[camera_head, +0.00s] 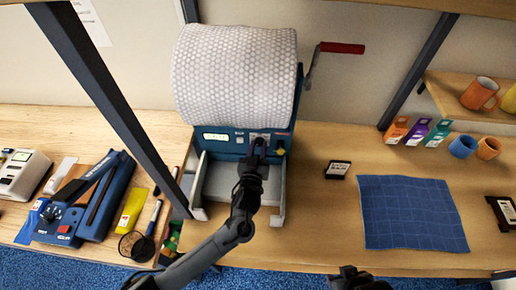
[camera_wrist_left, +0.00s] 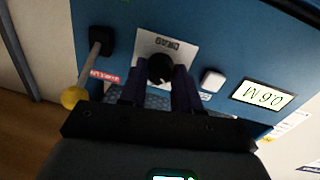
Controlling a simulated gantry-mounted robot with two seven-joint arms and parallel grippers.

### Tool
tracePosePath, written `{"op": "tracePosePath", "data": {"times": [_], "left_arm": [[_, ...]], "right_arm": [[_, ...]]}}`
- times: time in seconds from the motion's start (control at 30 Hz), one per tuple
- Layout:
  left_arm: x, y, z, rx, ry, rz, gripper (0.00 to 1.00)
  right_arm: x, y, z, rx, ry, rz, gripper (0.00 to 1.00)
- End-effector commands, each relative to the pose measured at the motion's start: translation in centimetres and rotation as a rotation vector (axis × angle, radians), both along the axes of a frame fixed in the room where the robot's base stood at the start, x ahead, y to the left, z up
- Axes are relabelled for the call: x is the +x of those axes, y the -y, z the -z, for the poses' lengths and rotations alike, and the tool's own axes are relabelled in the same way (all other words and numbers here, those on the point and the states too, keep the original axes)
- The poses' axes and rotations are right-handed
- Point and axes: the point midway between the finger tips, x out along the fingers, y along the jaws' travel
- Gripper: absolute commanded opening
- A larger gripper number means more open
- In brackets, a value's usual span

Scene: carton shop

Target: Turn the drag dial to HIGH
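The bubble-wrap dispenser, a blue machine (camera_head: 222,143), stands at the back with a large white roll on top. Its drag dial, a round black knob (camera_wrist_left: 160,68), sits on a white label plate in the left wrist view. The dial's pointer and marks are too dark and small to read. My left gripper (camera_head: 257,150) is at the machine's front panel; in the left wrist view its two dark fingers (camera_wrist_left: 158,84) lie either side of the knob. Whether they press on it is unclear. My right gripper (camera_head: 355,280) shows only partly at the bottom edge, its fingers unclear.
A lever with a yellow ball end (camera_wrist_left: 73,97) sits beside the dial, and a white button (camera_wrist_left: 212,80) on its other side. A red-handled crank (camera_head: 342,48) sticks out right. A blue mat (camera_head: 410,212) lies right.

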Motion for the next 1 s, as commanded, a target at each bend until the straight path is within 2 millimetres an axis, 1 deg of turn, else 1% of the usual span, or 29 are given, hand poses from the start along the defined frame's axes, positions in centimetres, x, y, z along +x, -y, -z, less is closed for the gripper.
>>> {"op": "tracePosePath", "data": {"times": [0.03,0.1,0.13,0.37,0.57,0.77,1.0], "left_arm": [[0.0,0.0,0.0,0.000,0.000,0.000,0.13],[0.0,0.0,0.0,0.000,0.000,0.000,0.02],[0.0,0.0,0.0,0.000,0.000,0.001,0.01],[0.0,0.0,0.0,0.022,0.002,0.000,0.01],[0.0,0.0,-0.1,0.103,0.009,0.000,0.01],[0.0,0.0,-0.2,0.251,0.020,-0.001,0.01],[0.0,0.0,-0.3,0.478,0.037,0.000,0.01]], "right_arm": [[0.0,0.0,0.0,0.000,0.000,0.001,0.43],[0.0,0.0,0.0,0.001,0.000,0.001,0.43],[0.0,0.0,0.0,0.001,0.000,0.001,0.43],[0.0,-0.1,-0.1,0.005,0.000,0.004,0.43],[0.0,-0.2,-0.3,0.008,0.000,0.005,0.43],[0.0,-0.2,-0.7,0.008,0.000,0.005,0.43],[0.0,-0.1,-1.3,0.006,0.000,0.004,0.43]]}}
